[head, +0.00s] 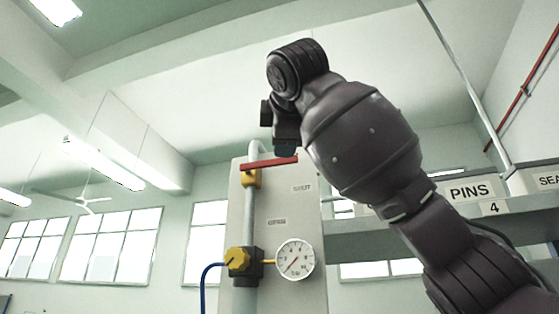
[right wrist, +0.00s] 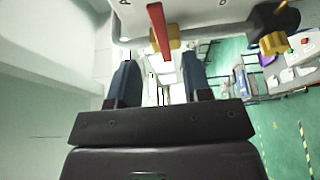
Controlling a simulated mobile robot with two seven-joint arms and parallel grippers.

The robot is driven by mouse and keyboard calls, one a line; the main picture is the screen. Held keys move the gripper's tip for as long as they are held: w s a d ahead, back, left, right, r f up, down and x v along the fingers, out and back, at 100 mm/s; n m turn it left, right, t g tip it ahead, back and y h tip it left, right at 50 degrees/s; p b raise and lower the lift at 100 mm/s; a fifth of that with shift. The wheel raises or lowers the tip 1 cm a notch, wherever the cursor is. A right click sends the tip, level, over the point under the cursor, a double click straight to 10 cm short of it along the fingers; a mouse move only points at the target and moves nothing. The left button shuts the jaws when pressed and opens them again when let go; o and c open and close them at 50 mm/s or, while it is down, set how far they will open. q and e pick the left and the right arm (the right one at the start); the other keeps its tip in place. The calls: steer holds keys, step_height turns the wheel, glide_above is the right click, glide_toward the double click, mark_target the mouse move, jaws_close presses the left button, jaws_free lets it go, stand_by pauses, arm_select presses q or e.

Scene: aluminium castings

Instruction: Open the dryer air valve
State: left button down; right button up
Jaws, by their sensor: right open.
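The dryer air valve has a yellow body (head: 251,178) on a vertical grey pipe, with a red lever (head: 272,163) lying nearly level across it, pointing right. My right gripper (head: 286,150) is at the lever's right part, its fingertips partly hidden by its own wrist. In the right wrist view the open fingers (right wrist: 160,75) stand on either side of the line of the red lever (right wrist: 159,30), with the yellow valve body (right wrist: 166,39) beyond the tips. I cannot tell whether a finger touches the lever. My left gripper is not in view.
The pale panel (head: 284,207) carries small labels; one seems to read SHUT. Below the valve are a yellow regulator knob (head: 237,260), a round gauge (head: 295,259) and a blue hose (head: 204,285). A shelf (head: 370,232) with a PINS sign (head: 470,193) stands at the right.

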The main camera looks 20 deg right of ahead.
mark_target(280, 161)
steer(key=p+x, duration=0.2)
steer(key=x, duration=0.7)
steer(key=shift+p, duration=0.4)
jaws_close()
